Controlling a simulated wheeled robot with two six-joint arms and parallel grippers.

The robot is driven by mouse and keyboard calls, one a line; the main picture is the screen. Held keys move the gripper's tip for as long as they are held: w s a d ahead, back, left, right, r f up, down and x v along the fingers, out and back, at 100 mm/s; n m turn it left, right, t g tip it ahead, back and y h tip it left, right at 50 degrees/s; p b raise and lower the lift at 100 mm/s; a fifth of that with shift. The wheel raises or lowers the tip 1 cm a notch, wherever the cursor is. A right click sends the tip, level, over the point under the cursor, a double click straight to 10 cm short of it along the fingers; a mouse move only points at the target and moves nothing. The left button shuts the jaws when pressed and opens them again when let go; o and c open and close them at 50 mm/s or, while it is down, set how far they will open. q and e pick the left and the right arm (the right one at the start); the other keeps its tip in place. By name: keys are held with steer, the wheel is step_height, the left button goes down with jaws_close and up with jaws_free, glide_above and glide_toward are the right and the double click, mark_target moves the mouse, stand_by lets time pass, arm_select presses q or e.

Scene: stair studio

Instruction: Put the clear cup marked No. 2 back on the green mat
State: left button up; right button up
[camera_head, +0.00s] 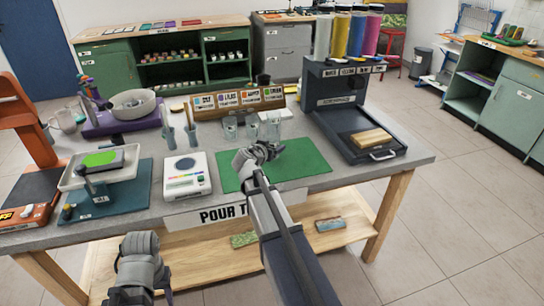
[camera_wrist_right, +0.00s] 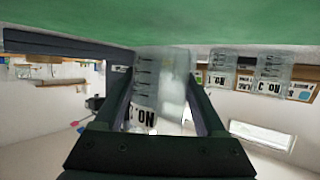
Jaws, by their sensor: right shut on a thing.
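My right gripper (camera_head: 262,150) is over the back part of the green mat (camera_head: 305,160). It is shut on a clear cup (camera_head: 270,127), which also shows between the fingers in the right wrist view (camera_wrist_right: 162,80). The cup's label reads "NO." and its number is partly hidden. The wrist picture is upside down, with the green mat (camera_wrist_right: 160,20) along its top. I cannot tell whether the cup touches the mat. My left gripper (camera_head: 138,260) is low at the front left, off the table; its fingers do not show clearly.
Two more clear cups (camera_head: 230,127) (camera_head: 251,125) stand behind the mat, left of the held cup. A white scale (camera_head: 187,180) is left of the mat. A dark dispenser stand (camera_head: 345,110) is to its right. The mat's front is bare.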

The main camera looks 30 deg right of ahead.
arm_select(q)
steer(key=shift+f+b, duration=0.75)
steer(key=shift+f, duration=0.5)
arm_select(e)
steer(key=shift+f, duration=1.3)
steer(key=shift+f, duration=0.2)
arm_select(q)
steer(key=shift+f, duration=0.15)
arm_select(e)
steer(key=o, duration=1.3)
steer(key=shift+r, duration=0.1)
steer(key=shift+r, duration=0.2)
steer(key=p+v, duration=0.4)
steer(key=v, duration=0.6)
steer(key=shift+s+a+r, duration=0.15)
steer(key=shift+s+r, duration=0.05)
arm_select(q)
steer(key=shift+r+p, duration=0.3)
steer(key=shift+r, duration=2.15)
arm_select(e)
steer(key=shift+s+a+r, duration=0.2)
steer(key=shift+s+a, duration=0.2)
steer(key=shift+a, duration=0.2)
